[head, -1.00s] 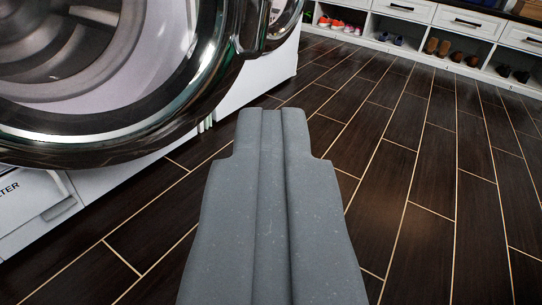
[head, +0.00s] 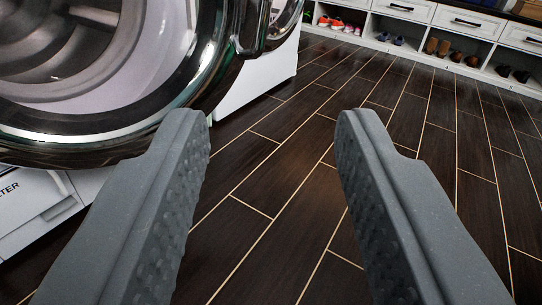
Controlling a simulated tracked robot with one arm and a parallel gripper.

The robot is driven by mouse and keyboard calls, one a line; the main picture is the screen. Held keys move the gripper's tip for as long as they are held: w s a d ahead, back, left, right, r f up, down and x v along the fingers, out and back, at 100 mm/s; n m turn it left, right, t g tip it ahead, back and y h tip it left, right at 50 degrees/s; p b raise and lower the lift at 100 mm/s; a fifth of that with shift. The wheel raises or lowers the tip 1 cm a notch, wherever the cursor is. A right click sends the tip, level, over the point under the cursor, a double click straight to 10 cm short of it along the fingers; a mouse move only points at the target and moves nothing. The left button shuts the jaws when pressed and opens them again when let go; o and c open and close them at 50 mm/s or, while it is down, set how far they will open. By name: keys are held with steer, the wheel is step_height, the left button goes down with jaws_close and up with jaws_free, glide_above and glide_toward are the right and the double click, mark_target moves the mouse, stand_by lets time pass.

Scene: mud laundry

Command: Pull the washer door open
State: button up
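The washer door (head: 172,105) is a large round door with a dark, glossy chrome rim at the upper left. The grey drum shows through its middle. A dark handle (head: 251,28) sits on its right side. I cannot tell whether the door is fully shut. My gripper (head: 272,118) is open and empty, with its two grey, studded fingers spread wide over the floor. The left fingertip overlaps the door's lower right rim in the picture; contact cannot be told. The handle is above and between the fingertips in the picture, clear of them.
The white washer body (head: 255,85) stands behind the door, with a panel marked "LTER" (head: 25,205) at lower left. A second round door (head: 285,18) is beyond. White shelves with shoes (head: 400,20) line the back. The dark plank floor (head: 290,200) is clear.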

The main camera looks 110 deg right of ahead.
steer(key=p+v, duration=0.2)
steer(key=v, duration=1.2)
steer(key=shift+c, duration=0.2)
